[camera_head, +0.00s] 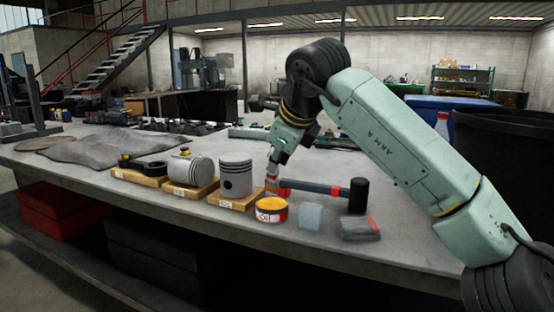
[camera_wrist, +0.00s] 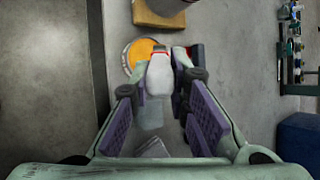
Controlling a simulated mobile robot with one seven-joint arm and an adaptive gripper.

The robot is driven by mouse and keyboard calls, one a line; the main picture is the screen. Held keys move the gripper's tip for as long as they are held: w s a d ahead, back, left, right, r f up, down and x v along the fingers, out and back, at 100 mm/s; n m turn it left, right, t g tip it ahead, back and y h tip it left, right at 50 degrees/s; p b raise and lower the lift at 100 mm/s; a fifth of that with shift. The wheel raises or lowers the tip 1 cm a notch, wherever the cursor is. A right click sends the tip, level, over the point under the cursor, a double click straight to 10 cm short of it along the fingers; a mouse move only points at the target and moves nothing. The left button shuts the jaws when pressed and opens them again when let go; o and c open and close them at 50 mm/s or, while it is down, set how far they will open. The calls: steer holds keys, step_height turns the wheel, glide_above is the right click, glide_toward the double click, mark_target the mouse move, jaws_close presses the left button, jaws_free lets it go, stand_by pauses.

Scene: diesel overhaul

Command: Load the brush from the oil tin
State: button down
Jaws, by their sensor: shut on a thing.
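The oil tin (camera_head: 271,216) stands upright and open near the front edge of the bench, with a red and white label and orange-yellow contents. From above, in the wrist view, it is a round orange disc (camera_wrist: 137,57). My gripper (camera_head: 275,167) points down just behind the tin and is shut on the brush (camera_head: 271,184). In the wrist view the brush (camera_wrist: 159,80) shows a pale handle and a red band, between my fingers. Its far end overlaps the tin's right side there. I cannot tell whether the bristles touch the oil.
Pistons on wooden blocks (camera_head: 236,201) stand left of the tin. A pale blue block (camera_head: 311,215) and a folded grey cloth (camera_head: 358,229) lie right of the tin. A grey mat (camera_head: 100,149) covers the left bench.

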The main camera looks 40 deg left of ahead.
steer(key=shift+r+p, duration=1.8)
steer(key=shift+r, duration=0.45)
steer(key=shift+f, duration=0.15)
